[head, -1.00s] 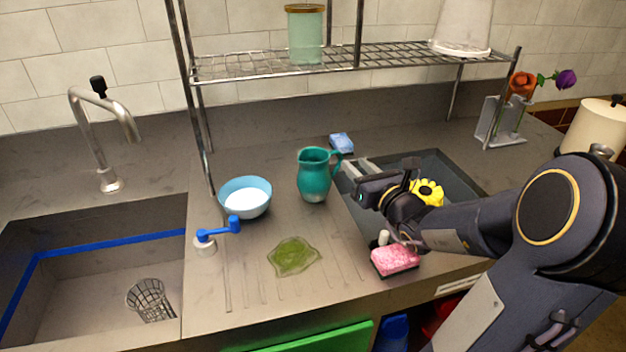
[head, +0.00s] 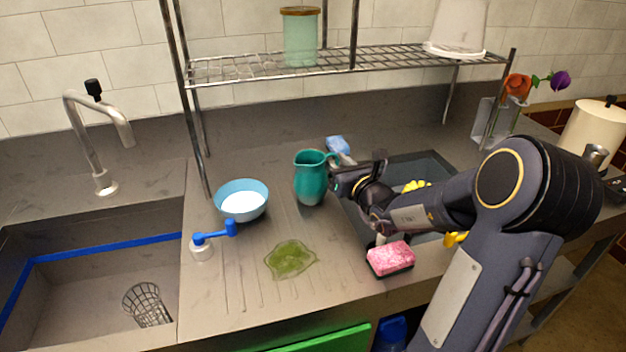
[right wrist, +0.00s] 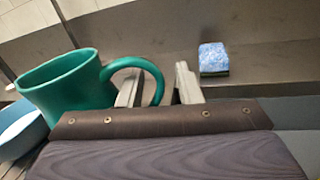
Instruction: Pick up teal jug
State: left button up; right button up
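The teal jug (head: 310,180) stands upright on the grey counter, its handle toward the right. In the right wrist view the jug (right wrist: 72,92) is at the left, and its handle loops out toward the fingers. My right gripper (head: 342,162) is at the handle side of the jug. In the right wrist view the right gripper (right wrist: 158,88) is open. One finger shows within the handle loop and the other just outside it, with the outer part of the handle between them. I see a gap at the right finger. My left gripper is not in view.
A blue bowl (head: 242,203) stands left of the jug, and a blue sponge (head: 338,146) lies behind it. A green patch (head: 291,259) and a pink sponge (head: 390,259) lie in front. The wire shelf (head: 350,64) is above.

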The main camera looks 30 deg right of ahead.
grip_shut()
jog(key=shift+r, duration=0.2)
dwell(0.3)
jog(key=shift+r, duration=0.7)
jog(key=s+a+r+p, duration=0.2)
jog(key=s+a+r, duration=0.4)
jog(key=s+r, duration=0.5)
jog(key=shift+s+r, duration=0.15)
jog(key=shift+s, duration=0.5)
